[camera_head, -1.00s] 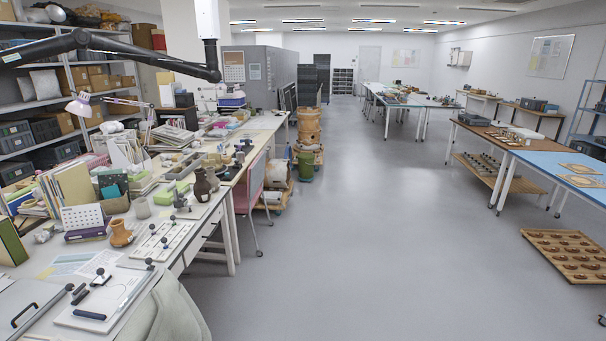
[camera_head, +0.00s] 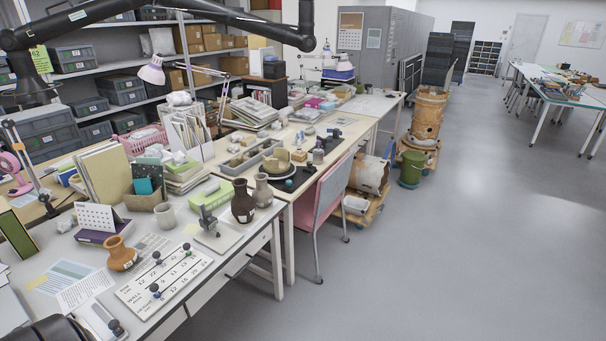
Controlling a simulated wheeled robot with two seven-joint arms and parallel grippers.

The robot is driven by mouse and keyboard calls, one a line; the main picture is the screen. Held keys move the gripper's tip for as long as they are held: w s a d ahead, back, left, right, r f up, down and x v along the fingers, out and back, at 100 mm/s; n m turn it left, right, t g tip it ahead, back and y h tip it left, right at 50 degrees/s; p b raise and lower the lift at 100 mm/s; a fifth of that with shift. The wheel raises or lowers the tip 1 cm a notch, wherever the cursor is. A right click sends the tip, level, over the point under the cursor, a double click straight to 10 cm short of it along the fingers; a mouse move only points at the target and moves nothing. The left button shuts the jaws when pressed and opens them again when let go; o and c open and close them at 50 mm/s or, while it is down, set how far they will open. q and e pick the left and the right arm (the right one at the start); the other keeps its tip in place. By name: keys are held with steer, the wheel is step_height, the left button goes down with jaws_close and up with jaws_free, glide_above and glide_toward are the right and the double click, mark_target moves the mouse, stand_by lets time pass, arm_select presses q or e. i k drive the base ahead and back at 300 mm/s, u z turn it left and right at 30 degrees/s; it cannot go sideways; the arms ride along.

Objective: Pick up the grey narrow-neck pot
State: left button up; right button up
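The grey narrow-neck pot (camera_head: 263,190) stands upright on the near workbench, close to its right edge. It is small, with a rounded body and a slim neck. A dark brown narrow-neck pot (camera_head: 243,201) stands just to its left and slightly nearer, close beside it. An orange-brown pot (camera_head: 121,254) sits further left and nearer on the same bench. Neither of my grippers shows in this view, so I cannot see whether they are open or shut.
A black jointed arm (camera_head: 180,14) crosses the top. A small black stand (camera_head: 209,220) is left of the pots, near a white numbered board (camera_head: 166,276). A pink chair (camera_head: 324,205) stands beyond the near bench. The floor (camera_head: 400,280) at right is clear.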

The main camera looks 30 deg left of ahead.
mark_target(263, 195)
steer(key=i, duration=3.1)
steer(key=u, duration=1.75)
